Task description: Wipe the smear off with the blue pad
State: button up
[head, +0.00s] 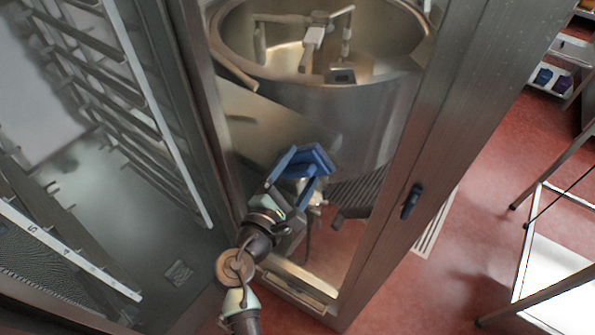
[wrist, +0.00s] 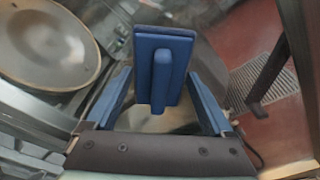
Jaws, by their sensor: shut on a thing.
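The blue pad (head: 312,158) is a flat rectangular plate with a bar-shaped handle. It also shows at the top centre of the wrist view (wrist: 180,50), handle side toward the camera. My gripper (head: 297,172) has blue fingers and is shut on the pad. In the wrist view the gripper (wrist: 161,78) has a finger on either side of the handle. The pad is in front of the lower wall of the steel mixing kettle (head: 365,115); I cannot tell whether it touches anything. I cannot make out the smear with certainty in either view.
A metal post with a dark handle (head: 411,201) stands right of my gripper. A rack cabinet (head: 150,130) is on the left. A drain grate (head: 436,222) lies in the red floor (head: 435,290). A white-topped table (head: 555,275) is at the right.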

jog(key=shift+w+d, duration=0.3)
jog(key=shift+w, duration=0.15)
jog(key=shift+d, duration=0.1)
